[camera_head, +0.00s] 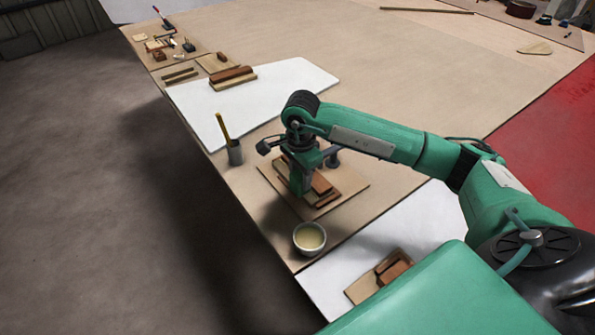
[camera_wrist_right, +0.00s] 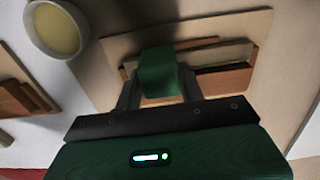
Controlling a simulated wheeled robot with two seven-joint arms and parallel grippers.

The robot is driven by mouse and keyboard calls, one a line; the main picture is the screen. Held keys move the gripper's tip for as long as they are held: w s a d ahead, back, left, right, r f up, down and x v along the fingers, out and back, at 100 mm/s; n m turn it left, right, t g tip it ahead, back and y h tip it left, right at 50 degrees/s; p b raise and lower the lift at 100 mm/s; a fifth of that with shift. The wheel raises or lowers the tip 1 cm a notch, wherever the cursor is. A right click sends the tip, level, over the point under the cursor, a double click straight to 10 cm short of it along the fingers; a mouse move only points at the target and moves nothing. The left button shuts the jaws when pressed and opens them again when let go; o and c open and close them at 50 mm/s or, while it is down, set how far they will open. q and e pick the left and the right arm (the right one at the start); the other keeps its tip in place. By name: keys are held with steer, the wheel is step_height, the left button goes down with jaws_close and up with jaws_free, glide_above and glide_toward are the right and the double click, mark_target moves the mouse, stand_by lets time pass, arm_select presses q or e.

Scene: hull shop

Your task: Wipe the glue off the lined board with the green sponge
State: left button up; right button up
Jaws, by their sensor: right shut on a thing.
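The green sponge (camera_wrist_right: 157,70) is between the fingers of my right gripper (camera_wrist_right: 160,88), which is shut on it. In the head view my right gripper (camera_head: 301,172) is over the left part of a light board (camera_head: 349,183) bearing reddish-brown and pale wooden strips (camera_head: 321,184). The same board (camera_wrist_right: 118,45) shows in the right wrist view with its strips beyond the sponge. I cannot tell whether the sponge touches the board. No glue on the board can be made out; the gripper and sponge cover part of it. My left gripper is out of view.
A bowl of yellowish liquid (camera_head: 310,237) stands near the table edge by the board. A grey cup with a yellow-handled tool (camera_head: 235,151) stands behind left. White sheets (camera_head: 290,77) carry other wood pieces. The table's far right is mostly clear.

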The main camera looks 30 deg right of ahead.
steer(key=shift+s+d+f, duration=0.1)
steer(key=shift+s+d, duration=0.05)
steer(key=shift+s, duration=1.9)
steer(key=shift+w+b, duration=1)
steer(key=shift+w, duration=1.4)
steer(key=shift+w+a+f+b, duration=0.15)
steer(key=shift+w+b, duration=0.1)
steer(key=shift+w, duration=0.3)
steer(key=shift+w+a+r+b, duration=0.1)
steer(key=shift+w+a+b, duration=0.1)
steer(key=shift+w, duration=0.3)
steer(key=shift+s+d, duration=0.15)
steer(key=shift+s, duration=1)
steer(key=shift+s+d, duration=0.15)
steer(key=shift+s, duration=2.1)
steer(key=shift+w+a+b, duration=0.15)
steer(key=shift+w+b, duration=0.45)
steer(key=shift+w, duration=1.15)
steer(key=shift+w+a+b, duration=0.1)
steer(key=shift+w+b, duration=0.45)
steer(key=shift+w, duration=1.15)
step_height(320, 180, up, 7)
steer(key=p, duration=0.3)
steer(key=shift+p, duration=0.3)
